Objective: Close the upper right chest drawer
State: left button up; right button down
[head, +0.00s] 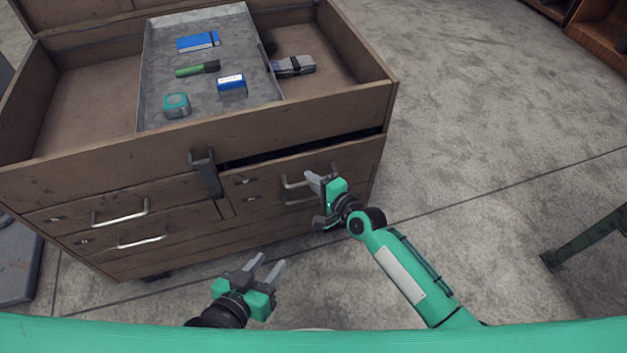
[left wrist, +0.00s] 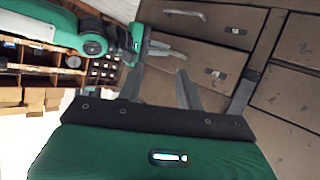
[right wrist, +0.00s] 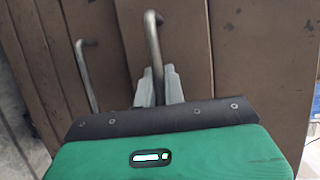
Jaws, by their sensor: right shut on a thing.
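The brown chest (head: 110,170) has its upper right drawer (head: 262,178) at the front right. A dark gap shows above this drawer's front, which appears to stand slightly out. My right gripper (head: 318,184) is at the drawer's metal handle (head: 290,182). In the right wrist view my right gripper (right wrist: 159,85) is shut on the upright-looking bar of this handle (right wrist: 152,35). My left gripper (head: 268,268) is open and empty, low in front of the chest. In the left wrist view its fingers (left wrist: 160,85) are apart, with drawer fronts beyond them.
Another handle (right wrist: 86,75) lies beside the held one in the right wrist view. Left drawers have handles (head: 120,213). A latch (head: 206,174) hangs at the chest's middle. A grey tray (head: 150,75) with small items sits in the open top.

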pick_arm(q)
jog(key=shift+s+d+r+t+h+b, duration=0.15)
jog(key=shift+d+t+h+b, duration=0.1)
jog(key=shift+d+t, duration=0.15)
jog(key=shift+d+r+t+h+b, duration=0.15)
jog(key=shift+d+t+h+b, duration=0.15)
jog(key=shift+d, duration=0.15)
pick_arm(e)
jog(key=w, duration=0.1)
jog(key=w+a, duration=0.1)
jog(key=w, duration=0.1)
jog(key=shift+w+r, duration=0.1)
jog(key=shift+w, duration=0.15)
jog(key=c, duration=1.6)
grip_release()
jog(key=shift+o, duration=0.5)
jog(key=shift+w+a, duration=0.1)
pick_arm(q)
jog(key=shift+a, duration=0.1)
